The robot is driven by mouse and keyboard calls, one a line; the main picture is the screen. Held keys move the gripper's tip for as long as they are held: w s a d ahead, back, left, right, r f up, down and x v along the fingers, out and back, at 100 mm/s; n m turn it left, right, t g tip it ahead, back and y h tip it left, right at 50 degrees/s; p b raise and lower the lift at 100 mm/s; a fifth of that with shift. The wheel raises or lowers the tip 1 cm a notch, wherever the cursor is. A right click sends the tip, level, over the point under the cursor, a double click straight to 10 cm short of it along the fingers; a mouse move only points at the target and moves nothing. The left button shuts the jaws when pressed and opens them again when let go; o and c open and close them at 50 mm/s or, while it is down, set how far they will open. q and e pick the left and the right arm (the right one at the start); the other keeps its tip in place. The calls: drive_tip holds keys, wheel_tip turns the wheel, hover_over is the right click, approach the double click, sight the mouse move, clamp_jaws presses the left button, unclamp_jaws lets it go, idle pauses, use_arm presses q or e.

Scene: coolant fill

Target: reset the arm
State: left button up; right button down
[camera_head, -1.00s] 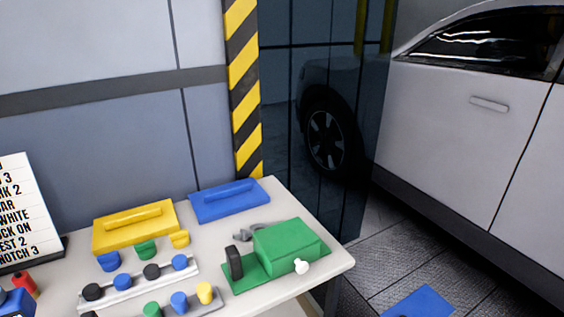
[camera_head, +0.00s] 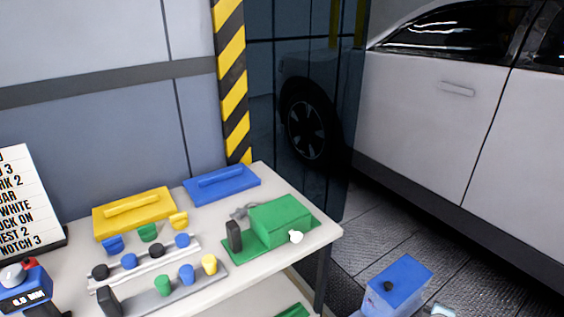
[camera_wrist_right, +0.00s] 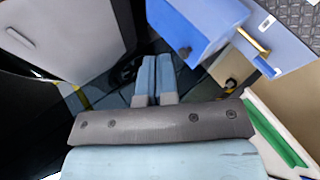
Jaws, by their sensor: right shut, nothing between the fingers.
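My right gripper (camera_wrist_right: 156,80) shows in the right wrist view, with its two blue fingers side by side and shut with nothing between them. It is apart from the blue box (camera_wrist_right: 190,30) at the upper right of that view. In the head view, a small light piece at the bottom right edge is too cut off to identify. My left gripper is not in view.
A table (camera_head: 240,288) holds a yellow tray (camera_head: 134,212), a blue tray (camera_head: 222,186), a green block unit (camera_head: 278,222), several coloured caps and a sign board (camera_head: 25,200). A blue-topped box (camera_head: 398,280) stands right of the table, near a white car (camera_head: 430,120).

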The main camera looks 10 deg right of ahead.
drive_tip(key=s+a+r+m+t+y, duration=0.1)
drive_tip(key=s+a+r+m+y, duration=0.15)
drive_tip(key=s+a+y, duration=1.2)
drive_tip(key=s+a+r+m+t+h, duration=0.1)
drive_tip(key=s+a+m+h, duration=0.15)
drive_tip(key=a, duration=0.55)
drive_tip(key=s+a+r+m+t+h, duration=0.1)
drive_tip(key=s+a+m+h, duration=0.15)
drive_tip(key=a, duration=0.65)
use_arm(q)
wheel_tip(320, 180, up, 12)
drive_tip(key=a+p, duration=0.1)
drive_tip(key=p, duration=1.3)
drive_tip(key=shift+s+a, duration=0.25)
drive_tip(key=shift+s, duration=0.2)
use_arm(e)
wheel_tip(320, 180, up, 12)
drive_tip(key=d, duration=0.1)
drive_tip(key=shift+d+r+y, duration=0.2)
drive_tip(key=shift+d+y, duration=0.1)
drive_tip(key=shift+y, duration=0.05)
drive_tip(key=shift+n, duration=0.25)
